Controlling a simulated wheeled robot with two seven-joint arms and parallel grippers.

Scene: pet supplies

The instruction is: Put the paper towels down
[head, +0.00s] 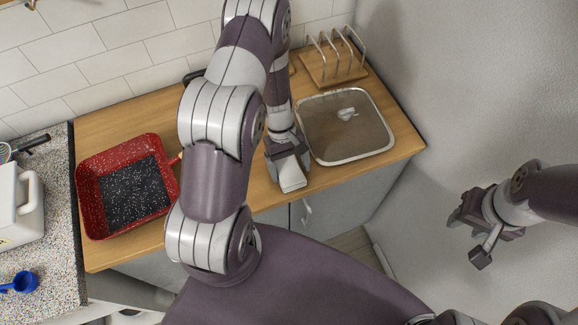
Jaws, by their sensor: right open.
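I see no paper towels in the head view. My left gripper (290,178) is low over the front part of the wooden counter, between the red pan and the glass lid. Its fingers are seen from above and end in a pale block; I cannot tell whether they are open or shut, or whether they hold anything. My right gripper (468,238) is open and empty, out to the right of the counter in front of the grey wall. My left arm hides part of the counter's middle and back.
A red speckled pan (83,191) sits on the wooden counter (108,124) at the left. A metal-rimmed glass lid (370,135) lies at the right, with a rack (330,75) behind it. A white appliance (18,210) and blue scoop (18,282) stand on the speckled counter.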

